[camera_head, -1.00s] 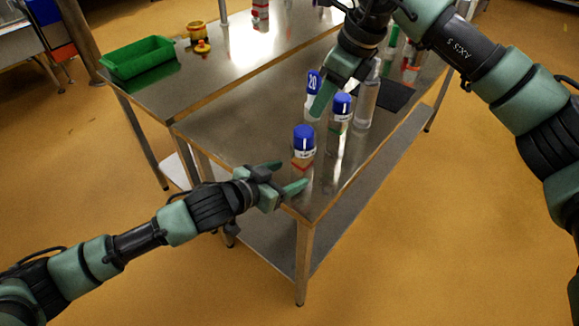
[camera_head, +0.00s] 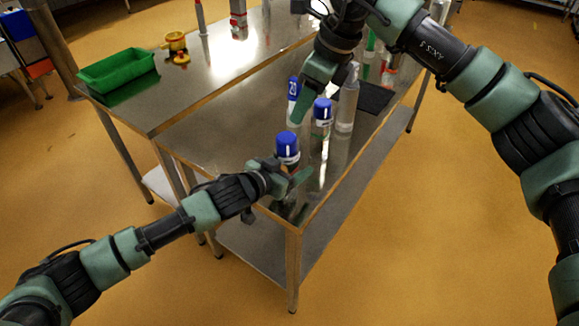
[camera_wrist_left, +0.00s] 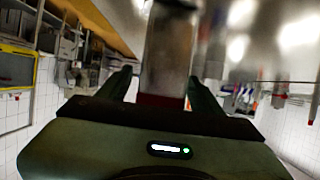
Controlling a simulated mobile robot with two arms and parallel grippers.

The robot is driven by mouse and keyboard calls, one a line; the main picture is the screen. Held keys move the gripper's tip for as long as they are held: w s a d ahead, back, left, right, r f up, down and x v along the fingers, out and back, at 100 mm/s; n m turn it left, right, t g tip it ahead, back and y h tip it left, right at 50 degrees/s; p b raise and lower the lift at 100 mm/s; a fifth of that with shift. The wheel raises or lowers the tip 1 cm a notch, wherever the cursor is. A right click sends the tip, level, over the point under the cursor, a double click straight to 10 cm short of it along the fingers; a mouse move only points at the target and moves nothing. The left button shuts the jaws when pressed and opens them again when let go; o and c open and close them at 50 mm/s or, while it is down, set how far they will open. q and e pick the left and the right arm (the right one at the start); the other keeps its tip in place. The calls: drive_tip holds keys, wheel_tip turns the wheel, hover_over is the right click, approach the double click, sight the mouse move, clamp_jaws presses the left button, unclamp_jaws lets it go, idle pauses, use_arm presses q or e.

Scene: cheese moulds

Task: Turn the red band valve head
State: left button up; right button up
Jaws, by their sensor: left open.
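The red band valve head is the near blue-capped one (camera_head: 288,148), upright close to the table's near corner. My left gripper (camera_head: 286,183) is at its lower part and hides most of the band in the head view. In the left wrist view its clear body (camera_wrist_left: 168,55) stands between the two open fingers of my left gripper (camera_wrist_left: 160,92), with the red band (camera_wrist_left: 160,100) low between them. I cannot tell whether the fingers touch it. My right gripper (camera_head: 306,102) hangs over the table behind it, beside other blue-capped pieces; its jaw opening is unclear.
Close behind stand a blue-capped piece (camera_head: 322,117), another marked 20 (camera_head: 293,92) and a tall clear bottle (camera_head: 347,100). A dark mat (camera_head: 374,97) lies to the right. A green bin (camera_head: 118,72) and yellow pieces (camera_head: 175,45) sit on the far-left table.

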use_arm(q)
clamp_jaws()
use_arm(e)
drive_tip(key=o, duration=0.6)
drive_tip(key=shift+s+f, duration=0.1)
drive_tip(key=shift+f, duration=0.1)
drive_tip(key=s+a+f+m+g+y, duration=0.2)
drive_tip(key=s+a+f+m+y, duration=0.1)
drive_tip(key=s+f+m+y, duration=0.1)
drive_tip(key=m+t+y, duration=0.8)
drive_tip(key=m+t, duration=0.1)
drive_tip(key=m, duration=2.4)
approach(278, 135)
drive_tip(key=x, duration=1)
drive_tip(key=shift+w+a+f, duration=0.1)
drive_tip(key=shift+w+f, duration=0.2)
drive_tip(key=c, duration=1.4)
